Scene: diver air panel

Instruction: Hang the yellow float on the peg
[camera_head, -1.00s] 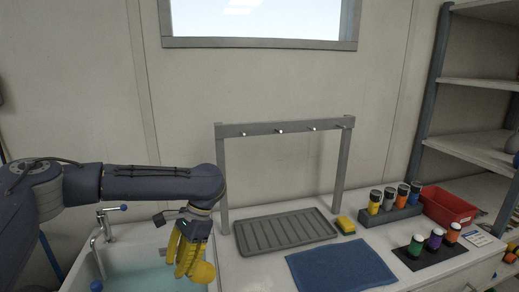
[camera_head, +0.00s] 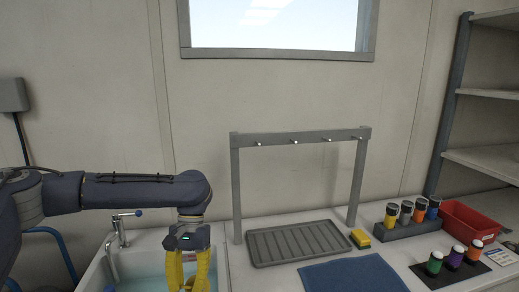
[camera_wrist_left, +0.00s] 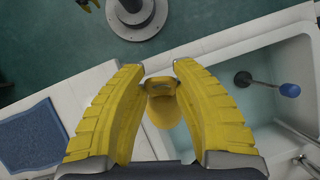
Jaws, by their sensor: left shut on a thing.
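My left gripper (camera_head: 188,280) has yellow ribbed fingers and points down over the sink at the bottom of the head view. In the left wrist view, its fingertips (camera_wrist_left: 161,76) are shut on the narrow eyelet end of the yellow float (camera_wrist_left: 165,110), whose rounded body shows between the fingers. The float cannot be clearly made out in the head view. The grey rack (camera_head: 237,195) stands right of the gripper, with several short light-tipped pegs (camera_head: 294,142) along its crossbar. The pegs look empty. My right gripper is not in the head view.
The sink (camera_head: 225,270) lies below my left gripper, with a blue-handled tap (camera_head: 122,225) beside it. A grey ribbed tray (camera_head: 298,243) lies under the rack.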

